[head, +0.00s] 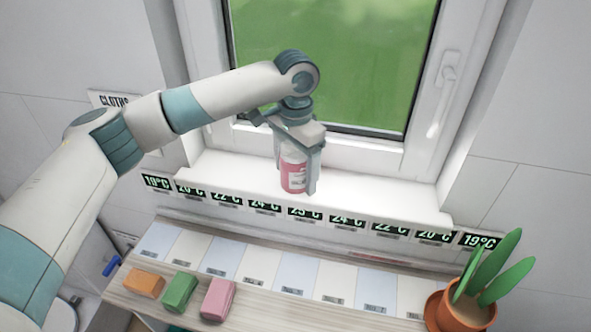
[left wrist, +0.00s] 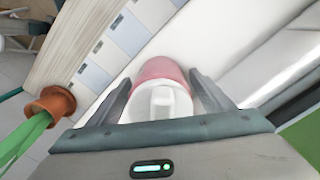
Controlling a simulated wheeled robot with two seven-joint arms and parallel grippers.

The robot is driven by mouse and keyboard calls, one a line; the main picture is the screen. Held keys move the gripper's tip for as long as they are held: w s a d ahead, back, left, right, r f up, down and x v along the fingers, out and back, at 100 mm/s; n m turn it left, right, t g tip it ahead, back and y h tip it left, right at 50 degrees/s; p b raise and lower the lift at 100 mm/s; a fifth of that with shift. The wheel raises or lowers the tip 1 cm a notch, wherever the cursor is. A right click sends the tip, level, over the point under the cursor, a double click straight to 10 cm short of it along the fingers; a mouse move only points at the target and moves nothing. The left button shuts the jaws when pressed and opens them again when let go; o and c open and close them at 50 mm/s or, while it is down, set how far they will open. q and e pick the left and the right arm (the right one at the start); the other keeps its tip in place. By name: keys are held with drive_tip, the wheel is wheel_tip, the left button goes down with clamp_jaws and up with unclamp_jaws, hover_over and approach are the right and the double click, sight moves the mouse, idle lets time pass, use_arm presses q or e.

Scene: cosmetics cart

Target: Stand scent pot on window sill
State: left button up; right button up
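The scent pot (head: 293,177) is a small pink jar with a pale label and a white top, upright at the middle of the white window sill (head: 375,195). My left gripper (head: 297,183) reaches down over it, with a finger on each side. In the left wrist view the pot (left wrist: 162,97) sits between the two fingertips, which appear to touch its sides. The sill (left wrist: 205,35) is behind it there. Whether the pot's base touches the sill cannot be told. My right gripper is not in view.
A row of temperature labels (head: 298,213) runs along the sill's front. Below, a wooden shelf (head: 255,312) holds orange (head: 145,283), green (head: 180,292) and pink (head: 218,299) blocks. A potted plant (head: 462,312) stands at right. The sill is clear beside the pot; the window (head: 330,60) is behind.

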use_arm(q)
drive_tip(key=shift+r, duration=0.1)
drive_tip(key=shift+r+b, duration=0.5)
drive_tip(key=shift+r, duration=0.1)
wheel_tip(320, 180, up, 10)
drive_tip(key=b, duration=0.4)
drive_tip(key=shift+r, duration=0.45)
